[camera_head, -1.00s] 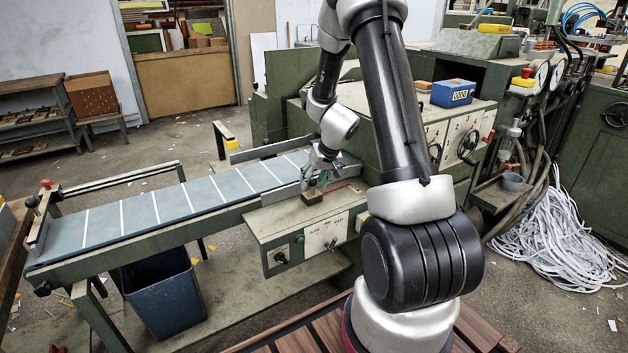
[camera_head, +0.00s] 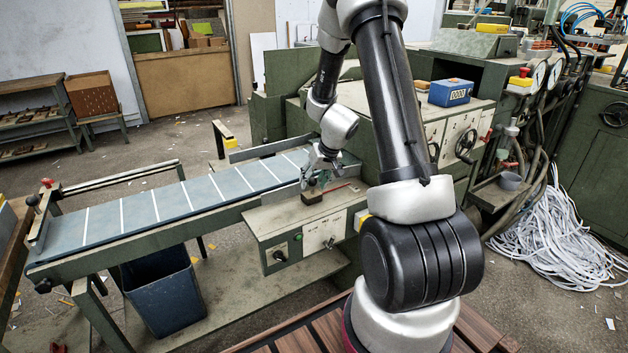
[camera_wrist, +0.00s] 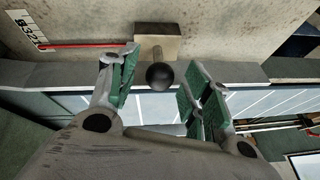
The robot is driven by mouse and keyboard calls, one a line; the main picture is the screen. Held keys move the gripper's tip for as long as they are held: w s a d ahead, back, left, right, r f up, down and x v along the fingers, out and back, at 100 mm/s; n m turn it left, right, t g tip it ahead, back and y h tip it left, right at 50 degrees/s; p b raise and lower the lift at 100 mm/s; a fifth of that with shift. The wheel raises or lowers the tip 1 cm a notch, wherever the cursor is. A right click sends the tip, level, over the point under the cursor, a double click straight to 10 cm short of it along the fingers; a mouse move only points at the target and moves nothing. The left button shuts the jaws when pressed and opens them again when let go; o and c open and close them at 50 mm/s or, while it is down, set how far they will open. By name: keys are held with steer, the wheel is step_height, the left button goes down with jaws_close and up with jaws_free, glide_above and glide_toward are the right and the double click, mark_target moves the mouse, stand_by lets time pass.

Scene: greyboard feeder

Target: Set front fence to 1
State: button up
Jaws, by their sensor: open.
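A dark ball knob (camera_wrist: 160,76) stands on a pale block (camera_wrist: 155,35) in the wrist view. The block also shows in the head view (camera_head: 312,197), on the green cabinet beside the belt. A thin red rod (camera_wrist: 85,45) runs from near the block toward a white number scale (camera_wrist: 25,30), whose digits are only partly legible. My gripper (camera_wrist: 162,62) is open, with one green-padded finger on each side of the knob and a gap visible on both sides. It also shows small in the head view (camera_head: 316,178). The front fence (camera_head: 280,195) is a metal strip along the belt's near edge.
The blue-grey conveyor belt (camera_head: 140,208) with white stripes runs to the left. A control plate (camera_head: 325,233) with knobs is on the cabinet front. A blue counter box (camera_head: 451,92) sits on the machine. A blue bin (camera_head: 165,290) stands under the belt.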

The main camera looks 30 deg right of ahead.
steer(key=v, duration=1.2)
steer(key=shift+d, duration=0.1)
steer(key=s+a+m+g+y, duration=0.1)
steer(key=s+a+g, duration=0.2)
steer(key=s, duration=0.5)
steer(key=s+a+r+n+t+h, duration=0.1)
steer(key=s+a+r, duration=0.2)
steer(key=s+r, duration=0.5)
steer(key=s+a+r+n+t+h, duration=0.1)
steer(key=s+a+r+n, duration=0.1)
steer(key=s+r, duration=0.6)
steer(key=s, duration=0.3)
steer(key=shift+a+r+t, duration=0.15)
steer(key=shift+a+t, duration=0.15)
steer(key=shift+a, duration=0.05)
